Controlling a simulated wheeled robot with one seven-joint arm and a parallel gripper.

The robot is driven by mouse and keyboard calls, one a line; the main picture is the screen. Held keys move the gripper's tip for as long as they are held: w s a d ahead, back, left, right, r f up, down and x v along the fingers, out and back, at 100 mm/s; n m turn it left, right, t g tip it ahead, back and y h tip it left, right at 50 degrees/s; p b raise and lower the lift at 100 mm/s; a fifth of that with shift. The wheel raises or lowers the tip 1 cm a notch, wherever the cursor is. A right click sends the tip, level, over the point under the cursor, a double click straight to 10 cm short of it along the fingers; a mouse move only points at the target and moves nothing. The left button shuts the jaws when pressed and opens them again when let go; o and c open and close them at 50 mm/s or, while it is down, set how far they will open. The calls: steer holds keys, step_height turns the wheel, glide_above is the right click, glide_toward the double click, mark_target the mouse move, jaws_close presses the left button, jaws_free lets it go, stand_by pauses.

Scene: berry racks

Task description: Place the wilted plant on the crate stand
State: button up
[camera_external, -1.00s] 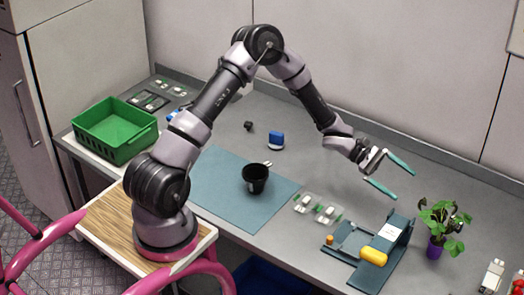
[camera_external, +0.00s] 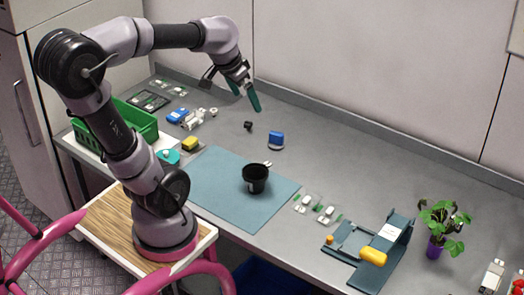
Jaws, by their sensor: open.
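The plant (camera_external: 438,218), with green, partly drooping leaves, stands upright in a purple pot (camera_external: 436,247) at the right end of the bench. A green crate (camera_external: 128,133) is at the left end, on a flat white base (camera_external: 88,152) that seems to be the crate stand. My arm hides part of the crate and base. My gripper (camera_external: 247,97) is open and empty, its teal fingers pointing down above the back middle of the bench. It is far to the left of the plant and right of the crate.
A black pot (camera_external: 256,179) stands on a blue mat (camera_external: 213,184). A dark blue tool with a yellow part (camera_external: 373,257) lies left of the plant. The back right bench is clear.

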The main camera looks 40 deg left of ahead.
steer(key=s+a+r+m+t+y, duration=0.1)
steer(key=s+a+r+t+y, duration=0.1)
steer(key=s+a, duration=0.3)
steer(key=shift+s+a+r+t, duration=0.3)
steer(key=shift+a+r, duration=0.2)
steer(key=shift+a, duration=0.75)
steer(key=shift+w, duration=0.1)
